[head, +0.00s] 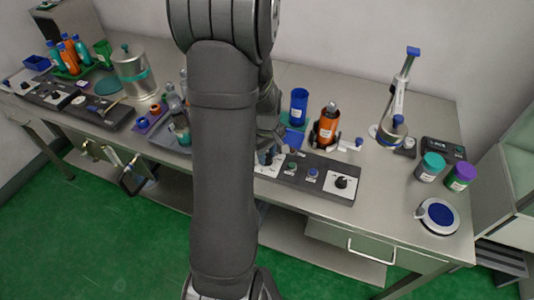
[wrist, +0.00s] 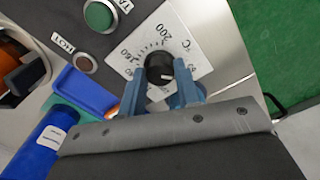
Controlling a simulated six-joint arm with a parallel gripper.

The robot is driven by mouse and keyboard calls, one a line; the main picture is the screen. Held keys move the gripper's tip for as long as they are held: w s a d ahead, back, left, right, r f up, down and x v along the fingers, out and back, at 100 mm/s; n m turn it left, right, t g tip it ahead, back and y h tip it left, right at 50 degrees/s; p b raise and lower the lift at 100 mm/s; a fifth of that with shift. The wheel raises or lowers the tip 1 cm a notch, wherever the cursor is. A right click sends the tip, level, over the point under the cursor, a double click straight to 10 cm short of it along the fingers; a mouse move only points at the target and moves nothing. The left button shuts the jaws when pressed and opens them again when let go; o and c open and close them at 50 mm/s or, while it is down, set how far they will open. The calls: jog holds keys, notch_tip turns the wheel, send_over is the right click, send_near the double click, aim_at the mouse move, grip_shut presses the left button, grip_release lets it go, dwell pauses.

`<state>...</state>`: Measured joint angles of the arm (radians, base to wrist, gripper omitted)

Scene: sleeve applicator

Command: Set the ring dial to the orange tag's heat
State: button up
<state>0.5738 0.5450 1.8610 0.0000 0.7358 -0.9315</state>
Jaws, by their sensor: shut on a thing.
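The ring dial is a black knob with a white pointer line (wrist: 158,67) on a white scale plate (wrist: 190,50) marked in °C, with 200 and 160 readable. My gripper (wrist: 157,82) has its blue fingers on either side of the knob and is shut on it. In the head view my gripper (head: 268,157) is at the left end of the control panel (head: 315,186), and my arm hides most of that area. I cannot make out an orange tag. An orange bottle (head: 327,128) stands in a holder behind the panel.
A green button (wrist: 98,16) and a HOT lamp (wrist: 86,63) are beside the dial. A blue tray (wrist: 85,92) and blue bottle (head: 299,105) are close behind. Another dial (head: 341,182) is at the panel's right end. Jars (head: 430,166) stand farther right.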

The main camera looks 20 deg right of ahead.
aim_at(267, 157)
jog(key=m, duration=1)
jog(key=shift+m, duration=2.1)
jog(key=o, duration=1)
jog(key=shift+r, duration=0.1)
notch_tip(267, 157, up, 17)
jog(key=shift+r, duration=0.15)
